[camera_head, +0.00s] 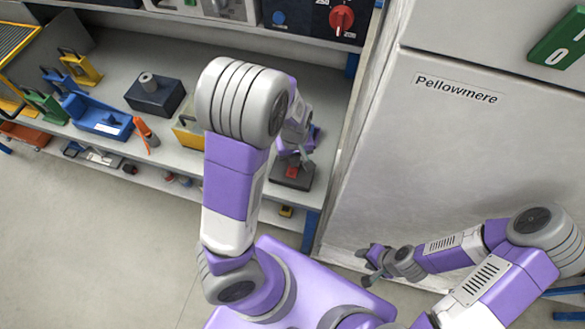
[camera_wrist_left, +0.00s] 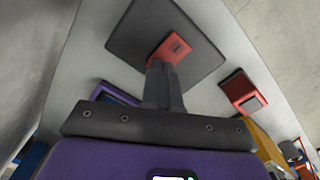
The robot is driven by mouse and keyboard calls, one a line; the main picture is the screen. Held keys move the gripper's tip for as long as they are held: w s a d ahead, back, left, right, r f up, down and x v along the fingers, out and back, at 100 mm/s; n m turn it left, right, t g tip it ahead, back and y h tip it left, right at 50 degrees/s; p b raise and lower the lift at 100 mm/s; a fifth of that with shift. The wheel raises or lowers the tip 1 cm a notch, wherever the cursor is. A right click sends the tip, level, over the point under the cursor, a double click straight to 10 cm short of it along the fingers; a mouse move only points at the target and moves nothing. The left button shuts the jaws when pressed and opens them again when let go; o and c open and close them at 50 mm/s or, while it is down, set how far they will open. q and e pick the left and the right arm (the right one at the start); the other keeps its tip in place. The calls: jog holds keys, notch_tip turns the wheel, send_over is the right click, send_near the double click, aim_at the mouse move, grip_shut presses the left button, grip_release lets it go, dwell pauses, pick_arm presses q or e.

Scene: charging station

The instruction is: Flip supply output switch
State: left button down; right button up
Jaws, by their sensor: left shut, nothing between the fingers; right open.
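A dark flat box (camera_head: 284,182) with a red switch (camera_head: 291,173) sits on the shelf near its right end. In the left wrist view the box (camera_wrist_left: 205,58) shows as a dark square with the red switch (camera_wrist_left: 177,46) near its middle. My left gripper (camera_wrist_left: 163,68) is shut and empty, its fingertips at the near edge of the switch. They partly hide it, and I cannot tell whether they touch. In the head view my left gripper (camera_head: 305,160) is just above the box. My right gripper (camera_head: 368,269) is open and empty, low beside the white cabinet, away from the switch.
The white cabinet (camera_head: 400,150), labelled Pellowmere, stands right of the shelf (camera_head: 200,60). On the shelf are a dark box (camera_head: 154,96), an orange-handled tool (camera_head: 146,134) and a blue tray (camera_head: 103,117). Another red item (camera_wrist_left: 240,90) lies close by. Floor at left is clear.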

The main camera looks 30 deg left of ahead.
pick_arm(q)
jog(key=shift+f, duration=0.25)
notch_tip(320, 180, up, 7)
jog(key=p, duration=0.7)
jog(key=shift+r, duration=0.1)
dwell(0.4)
